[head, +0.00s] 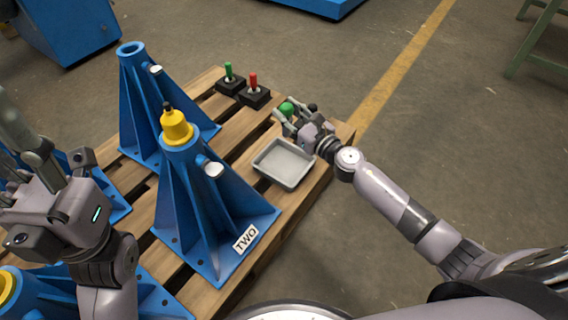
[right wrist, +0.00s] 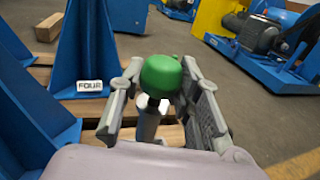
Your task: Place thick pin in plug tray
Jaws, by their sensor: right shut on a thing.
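My right gripper (head: 290,116) is shut on a pin with a round green head (head: 286,108), which I take as the thick pin. In the right wrist view the green head (right wrist: 160,75) stands up between the fingers (right wrist: 152,106), with a grey shaft below it. The pin is held beyond the far right corner of a shallow grey tray (head: 285,163), apart from it; I take this as the plug tray. The tray looks empty and lies on the wooden pallet. My left gripper (head: 30,165) is at the left edge, and its finger opening is unclear.
Blue stands (head: 202,215) rise from the pallet (head: 262,137) left of the tray, one with a yellow plug (head: 176,127) on top. Black blocks with a green handle (head: 229,73) and a red handle (head: 253,82) sit behind. Floor right of the pallet is clear.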

